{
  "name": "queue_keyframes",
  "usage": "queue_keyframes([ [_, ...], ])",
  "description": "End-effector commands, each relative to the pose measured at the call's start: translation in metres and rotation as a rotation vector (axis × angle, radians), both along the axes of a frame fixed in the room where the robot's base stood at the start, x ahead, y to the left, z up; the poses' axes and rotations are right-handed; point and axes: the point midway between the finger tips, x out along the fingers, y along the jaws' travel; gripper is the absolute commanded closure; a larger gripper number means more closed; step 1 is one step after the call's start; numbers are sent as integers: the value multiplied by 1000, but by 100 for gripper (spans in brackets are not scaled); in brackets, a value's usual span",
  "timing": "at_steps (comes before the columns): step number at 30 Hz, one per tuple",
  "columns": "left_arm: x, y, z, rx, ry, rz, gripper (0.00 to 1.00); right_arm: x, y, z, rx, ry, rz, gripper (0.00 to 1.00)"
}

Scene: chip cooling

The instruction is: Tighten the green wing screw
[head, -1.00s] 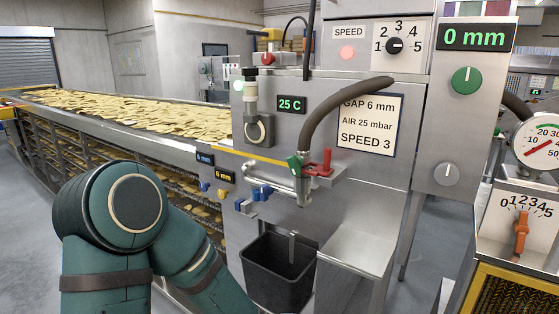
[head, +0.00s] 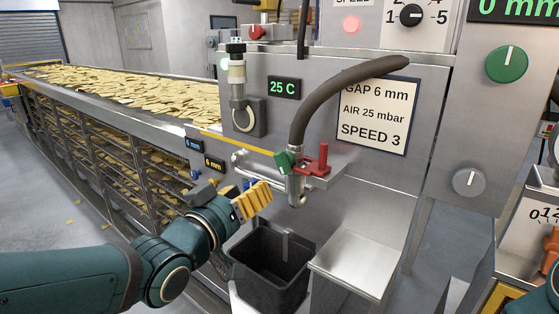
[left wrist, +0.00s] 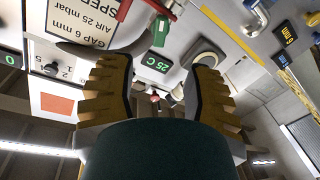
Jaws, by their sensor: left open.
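The green wing screw (head: 284,162) sits on the left side of the nozzle fitting at the end of a dark hose, beside a red clamp (head: 319,162). In the left wrist view the green screw (left wrist: 161,30) shows above and between the fingertips, with a red part near it at the top edge. My left gripper (head: 258,197), with yellow ribbed fingers, is below and left of the screw, apart from it. In the left wrist view the left gripper (left wrist: 157,66) is open with nothing between its fingers. My right gripper is out of view.
The dark curved hose (head: 318,98) arches over the fitting. A black bin (head: 270,262) stands below, next to a metal shelf (head: 352,258). The conveyor (head: 120,95) with chips runs at left.

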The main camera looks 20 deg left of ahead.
Motion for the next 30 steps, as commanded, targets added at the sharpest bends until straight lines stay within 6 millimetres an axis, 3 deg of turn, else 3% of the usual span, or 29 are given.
queue_keyframes([
  [6, 22, -4, 2, -4, 7, 1, 50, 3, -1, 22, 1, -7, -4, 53],
  [21, 100, -21, 0, -4, 3, 0, 50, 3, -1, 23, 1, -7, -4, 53],
  [30, 127, -27, 0, -3, 1, 1, 50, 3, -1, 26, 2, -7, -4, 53],
])
